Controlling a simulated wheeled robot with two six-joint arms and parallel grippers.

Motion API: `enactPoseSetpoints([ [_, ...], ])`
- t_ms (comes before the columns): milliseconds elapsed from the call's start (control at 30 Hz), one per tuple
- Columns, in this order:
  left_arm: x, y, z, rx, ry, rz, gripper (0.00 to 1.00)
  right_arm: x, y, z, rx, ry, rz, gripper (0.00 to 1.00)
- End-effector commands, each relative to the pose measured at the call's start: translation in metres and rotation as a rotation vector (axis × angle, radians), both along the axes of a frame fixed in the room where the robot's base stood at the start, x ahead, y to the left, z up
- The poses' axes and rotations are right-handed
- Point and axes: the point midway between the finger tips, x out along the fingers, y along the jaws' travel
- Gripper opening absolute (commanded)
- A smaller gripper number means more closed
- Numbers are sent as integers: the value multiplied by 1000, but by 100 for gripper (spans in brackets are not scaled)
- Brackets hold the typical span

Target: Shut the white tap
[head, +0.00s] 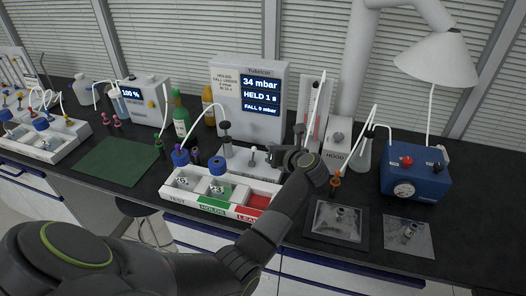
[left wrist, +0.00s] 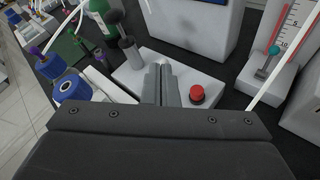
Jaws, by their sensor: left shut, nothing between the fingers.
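My left gripper (head: 280,156) is shut and empty at the right part of a white block (head: 236,158) below the display unit. In the left wrist view its two grey fingers (left wrist: 161,82) lie together over the same white block (left wrist: 132,72). A red button (left wrist: 197,93) shows just right of the fingers. A dark-knobbed post (head: 225,130) stands at the block's left. A small pale-topped stem (head: 253,150) stands near the fingertips; I cannot tell whether it is the white tap. The fingers may hide part of the block's fittings. My right gripper is out of view.
The display unit (head: 276,72) reads 34 mbar, held 1 s. A green bottle (head: 181,120) is behind left. A blue pump (head: 414,178) stands right. A green mat (head: 118,161) is clear.

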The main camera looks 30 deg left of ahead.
Motion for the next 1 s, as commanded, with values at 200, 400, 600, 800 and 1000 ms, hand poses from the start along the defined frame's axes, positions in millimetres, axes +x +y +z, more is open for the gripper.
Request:
enactPoseSetpoints([
  [200,-9,-28,20,-2,-2,-1,0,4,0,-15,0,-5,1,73],
  [400,-12,-36,28,1,1,1,0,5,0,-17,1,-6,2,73],
  [600,-12,-36,29,1,1,1,0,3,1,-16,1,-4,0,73],
  [800,-12,-36,29,1,1,1,0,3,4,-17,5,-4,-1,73],
  [1000,-13,-29,32,48,-14,-18,0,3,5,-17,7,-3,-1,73],
])
